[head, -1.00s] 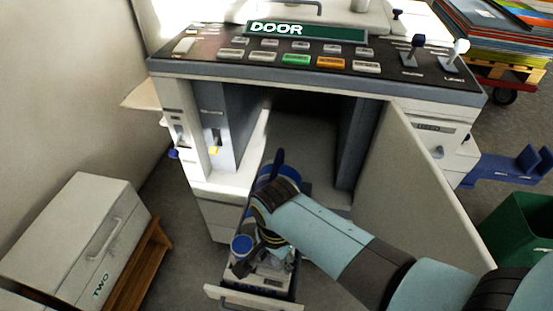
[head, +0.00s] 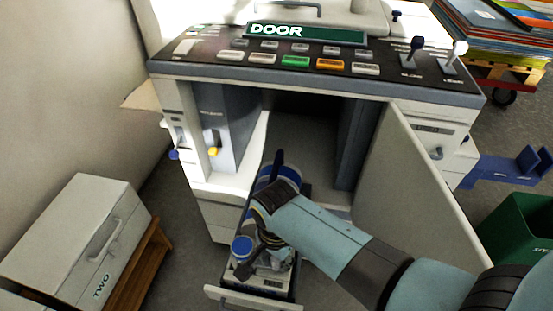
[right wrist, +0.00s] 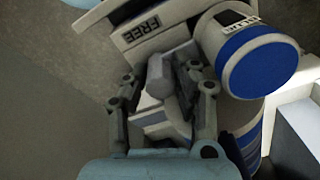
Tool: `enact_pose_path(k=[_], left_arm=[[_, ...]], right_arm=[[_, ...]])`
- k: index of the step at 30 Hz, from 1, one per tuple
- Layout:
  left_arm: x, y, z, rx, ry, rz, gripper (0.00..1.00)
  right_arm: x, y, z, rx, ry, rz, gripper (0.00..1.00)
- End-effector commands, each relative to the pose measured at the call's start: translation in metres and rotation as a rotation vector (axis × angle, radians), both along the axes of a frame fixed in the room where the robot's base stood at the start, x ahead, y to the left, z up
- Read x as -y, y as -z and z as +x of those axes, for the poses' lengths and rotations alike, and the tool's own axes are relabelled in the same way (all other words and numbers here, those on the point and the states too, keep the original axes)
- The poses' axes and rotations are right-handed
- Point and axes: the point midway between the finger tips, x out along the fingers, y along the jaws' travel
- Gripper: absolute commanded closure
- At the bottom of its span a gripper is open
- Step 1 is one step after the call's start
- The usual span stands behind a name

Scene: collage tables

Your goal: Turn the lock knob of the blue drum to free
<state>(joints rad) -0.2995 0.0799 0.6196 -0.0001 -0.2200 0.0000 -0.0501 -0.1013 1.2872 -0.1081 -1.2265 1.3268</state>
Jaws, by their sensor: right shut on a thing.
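The blue drum (head: 287,173), white with blue bands, lies in the pulled-out drawer and is partly hidden by my right arm. In the right wrist view, blue bands show on a large round part (right wrist: 262,62) beside my fingers. My right gripper (right wrist: 168,88) is shut on a grey lock knob (right wrist: 160,78), with a finger on either side of it. A plate with the word FREE (right wrist: 140,30) is near the knob. In the head view my right gripper (head: 262,255) is over the drawer, and the knob cannot be made out. My left gripper is not in view.
The drawer front (head: 250,300) stands out below the machine. The open door (head: 405,195) stands right of the cavity, close to my right arm. A button panel (head: 300,55) is above. A white box marked TWO (head: 75,235) sits left, and a green bin (head: 520,230) right.

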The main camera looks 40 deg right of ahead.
Motion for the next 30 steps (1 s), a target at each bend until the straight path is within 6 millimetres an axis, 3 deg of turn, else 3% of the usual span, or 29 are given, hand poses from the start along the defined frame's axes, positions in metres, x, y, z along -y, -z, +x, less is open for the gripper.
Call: enact_pose_path(k=[8, 30], left_arm=[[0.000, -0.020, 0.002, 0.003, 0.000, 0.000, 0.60], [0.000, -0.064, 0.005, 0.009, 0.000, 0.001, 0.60]], right_arm=[[0.000, -0.003, 0.000, -0.001, -0.169, 0.000, 1.00], [0.000, -0.002, -0.001, 0.000, -0.866, 0.001, 1.00]])
